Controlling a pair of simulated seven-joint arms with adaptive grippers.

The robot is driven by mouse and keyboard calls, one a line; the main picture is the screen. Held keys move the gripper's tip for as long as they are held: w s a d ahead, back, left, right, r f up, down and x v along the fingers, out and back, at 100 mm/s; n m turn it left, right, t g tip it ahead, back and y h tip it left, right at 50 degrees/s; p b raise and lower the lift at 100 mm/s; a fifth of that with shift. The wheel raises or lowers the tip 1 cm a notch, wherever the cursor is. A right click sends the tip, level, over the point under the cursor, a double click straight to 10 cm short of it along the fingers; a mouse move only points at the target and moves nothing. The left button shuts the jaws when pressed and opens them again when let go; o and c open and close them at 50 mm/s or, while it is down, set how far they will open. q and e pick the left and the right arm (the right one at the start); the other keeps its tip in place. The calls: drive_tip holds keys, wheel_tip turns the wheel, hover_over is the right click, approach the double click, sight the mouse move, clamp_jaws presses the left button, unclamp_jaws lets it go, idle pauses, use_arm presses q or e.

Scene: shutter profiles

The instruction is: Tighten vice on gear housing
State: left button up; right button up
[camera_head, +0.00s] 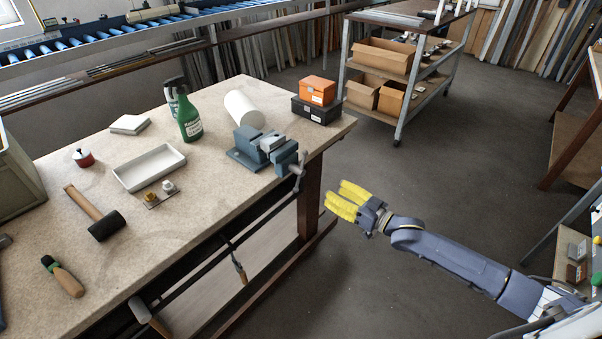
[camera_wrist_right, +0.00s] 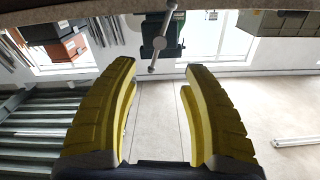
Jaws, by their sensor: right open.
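The blue-grey vice (camera_head: 250,158) is mounted at the right edge of the workbench. Its handle bar (camera_head: 299,172) hangs at the front, beyond the bench edge. A pale grey part (camera_head: 271,142) sits at the vice jaws; I cannot tell for sure that it is the gear housing or how firmly it is held. My right gripper (camera_head: 345,200) has yellow fingers, is open and empty, and is off the bench edge, right of and apart from the handle. In the right wrist view the handle (camera_wrist_right: 161,42) shows beyond the open fingers (camera_wrist_right: 158,105). My left gripper is not in view.
On the workbench (camera_head: 225,195) stand a white roll (camera_head: 243,109), a green spray bottle (camera_head: 189,120), orange (camera_head: 317,91) and black boxes (camera_head: 316,110) behind the vice, a white tray (camera_head: 150,167) and a mallet (camera_head: 97,214). A shelf cart (camera_head: 402,75) stands behind. Floor around my right gripper is clear.

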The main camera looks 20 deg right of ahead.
sight(301, 173)
drive_tip(key=x, duration=1.4)
drive_tip(key=shift+w, duration=0.2)
clamp_jaws()
